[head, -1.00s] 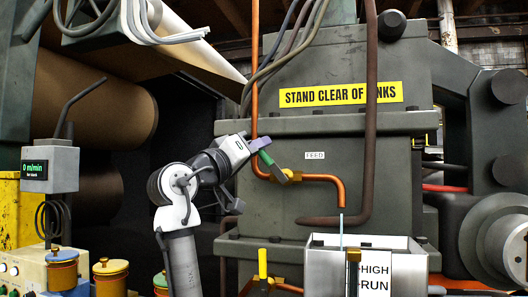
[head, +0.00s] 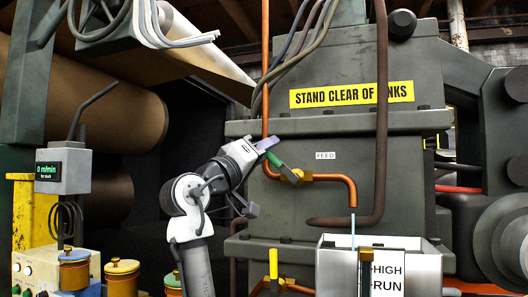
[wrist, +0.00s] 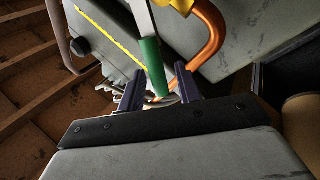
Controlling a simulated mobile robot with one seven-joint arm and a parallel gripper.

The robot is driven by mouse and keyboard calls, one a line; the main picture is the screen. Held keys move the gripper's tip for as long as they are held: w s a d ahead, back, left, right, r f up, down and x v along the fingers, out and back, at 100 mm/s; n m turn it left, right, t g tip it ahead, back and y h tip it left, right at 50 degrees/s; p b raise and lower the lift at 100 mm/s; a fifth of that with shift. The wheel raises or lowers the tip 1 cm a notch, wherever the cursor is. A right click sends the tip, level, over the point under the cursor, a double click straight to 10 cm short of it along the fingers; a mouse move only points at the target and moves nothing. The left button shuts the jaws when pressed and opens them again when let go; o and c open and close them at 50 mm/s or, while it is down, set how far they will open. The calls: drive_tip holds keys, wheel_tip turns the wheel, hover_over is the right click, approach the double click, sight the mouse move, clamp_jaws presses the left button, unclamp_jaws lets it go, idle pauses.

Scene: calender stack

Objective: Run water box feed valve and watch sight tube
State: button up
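The feed valve (head: 297,176) is a yellow body on the orange copper pipe, below the FEED label. Its lever with a green grip (head: 273,159) tilts up to the left. In the wrist view the green grip (wrist: 151,67) lies between the two purple fingers of my gripper (wrist: 160,88), with gaps showing on both sides. In the head view my gripper (head: 266,145) is at the grip's upper end. A thin pale blue water stream (head: 352,224) falls from the pipe outlet into the grey water box (head: 338,262). The sight tube (head: 365,272) stands beside the HIGH/RUN plate; its water level is unclear.
A second valve with a yellow handle (head: 273,262) stands lower, left of the box. A dark brown pipe (head: 381,120) runs down right of the feed valve. A display post (head: 63,170) reading 0 m/min and lidded pots (head: 122,276) are at left.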

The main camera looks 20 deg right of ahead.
drive_tip(key=b+v, duration=0.5)
drive_tip(key=v, duration=0.9)
drive_tip(key=shift+d+r, duration=0.1)
idle(6.5)
